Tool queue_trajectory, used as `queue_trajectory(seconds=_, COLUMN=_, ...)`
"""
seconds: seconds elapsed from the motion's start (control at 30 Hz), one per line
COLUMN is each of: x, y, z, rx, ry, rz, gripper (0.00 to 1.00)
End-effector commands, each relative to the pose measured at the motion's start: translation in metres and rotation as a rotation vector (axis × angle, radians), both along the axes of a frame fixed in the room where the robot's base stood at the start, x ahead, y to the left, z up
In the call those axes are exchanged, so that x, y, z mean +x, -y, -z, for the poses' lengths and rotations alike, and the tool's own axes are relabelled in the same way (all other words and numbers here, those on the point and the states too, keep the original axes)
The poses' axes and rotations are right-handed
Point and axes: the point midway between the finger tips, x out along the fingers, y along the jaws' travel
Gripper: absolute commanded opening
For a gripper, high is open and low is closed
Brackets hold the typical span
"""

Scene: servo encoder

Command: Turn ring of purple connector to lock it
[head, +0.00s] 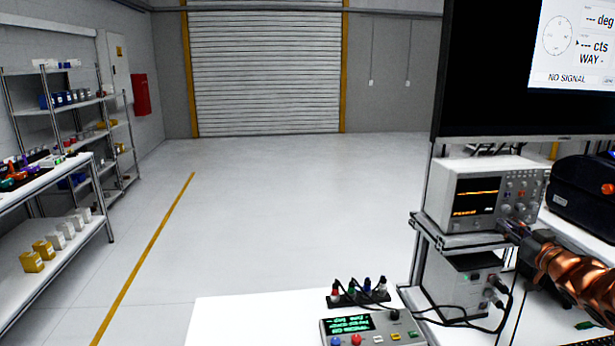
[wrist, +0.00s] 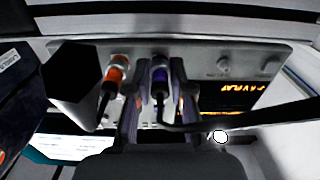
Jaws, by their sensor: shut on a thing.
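The purple connector (wrist: 160,76) sits at the front panel of an instrument (wrist: 210,60) in the wrist view, with a black cable (wrist: 240,120) running from it to the right. My gripper (wrist: 158,95) is shut on the purple connector, one finger on each side of it. An orange connector (wrist: 117,68) sits on the same panel just left of the left finger. In the head view my gripper (head: 506,230) is at the lower right of the oscilloscope (head: 470,200); the purple connector cannot be made out there. Whether the ring is locked cannot be told.
A dark angular block (wrist: 75,85) is close to the left finger in the wrist view. A power unit with cables (head: 465,285) stands below the oscilloscope. A black case (head: 580,195) is to its right, a monitor (head: 500,90) above. A control box (head: 370,330) is on the white table.

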Motion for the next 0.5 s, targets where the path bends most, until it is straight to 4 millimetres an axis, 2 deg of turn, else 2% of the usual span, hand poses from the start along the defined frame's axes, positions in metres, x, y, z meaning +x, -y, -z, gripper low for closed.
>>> queue_trajectory(seconds=0.5, x=0.0001, y=0.0000, z=-0.0002, rx=0.032, ry=-0.005, rz=0.000, gripper=0.00)
